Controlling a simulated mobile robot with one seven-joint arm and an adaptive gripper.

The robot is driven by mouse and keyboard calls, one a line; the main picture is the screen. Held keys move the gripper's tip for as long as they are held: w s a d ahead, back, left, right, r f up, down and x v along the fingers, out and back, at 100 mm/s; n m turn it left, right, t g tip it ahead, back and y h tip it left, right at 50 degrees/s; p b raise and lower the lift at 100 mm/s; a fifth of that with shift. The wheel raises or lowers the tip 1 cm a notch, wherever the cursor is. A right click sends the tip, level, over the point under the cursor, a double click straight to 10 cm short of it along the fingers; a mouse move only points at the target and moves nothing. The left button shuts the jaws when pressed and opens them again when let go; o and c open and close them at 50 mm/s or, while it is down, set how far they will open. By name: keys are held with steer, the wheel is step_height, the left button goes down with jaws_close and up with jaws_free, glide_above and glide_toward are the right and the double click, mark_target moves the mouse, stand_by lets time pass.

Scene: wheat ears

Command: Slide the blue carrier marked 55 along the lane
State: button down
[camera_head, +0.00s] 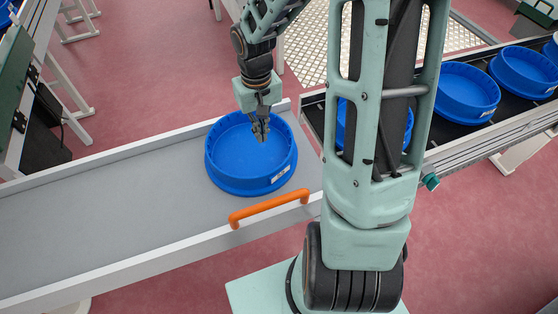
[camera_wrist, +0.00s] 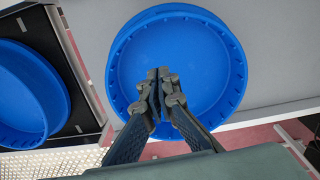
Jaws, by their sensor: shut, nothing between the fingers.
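A round blue carrier (camera_head: 222,160) stands upright on the grey lane (camera_head: 110,205), near the lane's right end. It has a small white label on its near side, too small to read. My gripper (camera_head: 261,138) is shut and empty, pointing down over the carrier's inside, right of its middle. In the wrist view the shut fingertips (camera_wrist: 159,72) show against the floor of the carrier (camera_wrist: 205,60). I cannot tell whether the fingers touch the carrier.
An orange handle (camera_head: 268,206) sits on the lane's near rail. More blue carriers (camera_head: 466,92) stand on a dark conveyor at the right; one is partly hidden behind my arm. The lane left of the carrier is clear.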

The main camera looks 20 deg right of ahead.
mark_target(275, 186)
step_height(275, 186, down, 9)
steer(key=shift+s+f+b, duration=0.1)
steer(key=shift+f+b, duration=0.1)
steer(key=shift+b, duration=0.45)
steer(key=s, duration=0.2)
steer(key=shift+s+d+f, duration=0.15)
steer(key=shift+s+f, duration=0.05)
steer(key=shift+s, duration=0.75)
steer(key=shift+f, duration=0.1)
steer(key=shift+s+d, duration=0.2)
steer(key=shift+s, duration=1.7)
steer(key=shift+w, duration=0.2)
